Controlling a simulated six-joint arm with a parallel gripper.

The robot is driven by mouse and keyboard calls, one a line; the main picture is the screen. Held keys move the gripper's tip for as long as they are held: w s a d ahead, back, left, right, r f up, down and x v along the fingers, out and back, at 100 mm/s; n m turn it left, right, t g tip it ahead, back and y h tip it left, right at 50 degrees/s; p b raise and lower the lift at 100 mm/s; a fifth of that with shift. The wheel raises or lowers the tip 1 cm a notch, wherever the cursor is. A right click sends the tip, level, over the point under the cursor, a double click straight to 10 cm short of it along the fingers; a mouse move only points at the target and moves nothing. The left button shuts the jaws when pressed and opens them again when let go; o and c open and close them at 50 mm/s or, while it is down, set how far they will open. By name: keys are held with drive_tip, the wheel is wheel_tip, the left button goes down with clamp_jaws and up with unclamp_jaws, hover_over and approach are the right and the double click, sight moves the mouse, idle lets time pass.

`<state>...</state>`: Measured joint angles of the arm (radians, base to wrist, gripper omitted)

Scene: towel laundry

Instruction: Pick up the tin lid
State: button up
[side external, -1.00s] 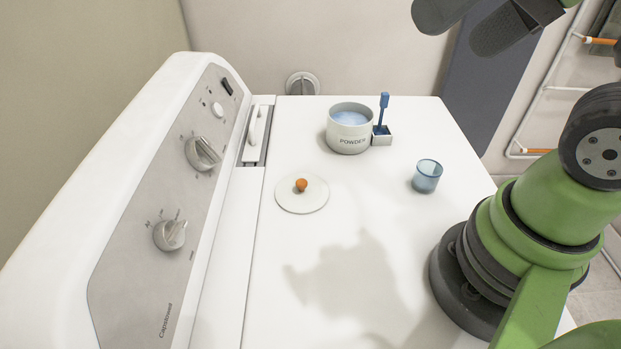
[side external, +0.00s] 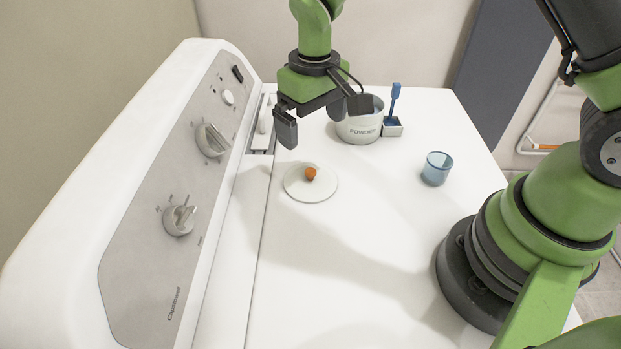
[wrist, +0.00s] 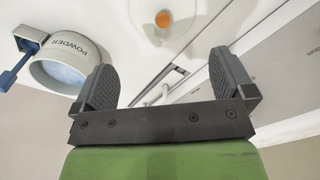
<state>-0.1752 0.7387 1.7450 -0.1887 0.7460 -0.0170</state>
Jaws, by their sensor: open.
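The tin lid (side external: 312,188) is a flat white disc with an orange knob (side external: 311,173) on top. It lies flat on the white machine top. In the wrist view the lid (wrist: 148,24) shows at the top edge, partly cut off, with its orange knob (wrist: 163,18). My gripper (side external: 322,122) is open and empty, above and a little behind the lid in the side view, apart from it. In the wrist view its two dark fingers (wrist: 162,85) are spread wide, with nothing between them but the surface below.
The white POWDER tin (side external: 358,128), with blue powder (wrist: 62,72), stands uncovered behind the lid. A blue glass (side external: 437,169) stands at right. The control panel (side external: 165,225) rises at left. The front top is clear.

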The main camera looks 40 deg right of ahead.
sight(312, 171)
drive_tip(key=f, duration=1.1)
drive_tip(key=shift+a, duration=0.25)
drive_tip(key=shift+s, duration=0.1)
clamp_jaws()
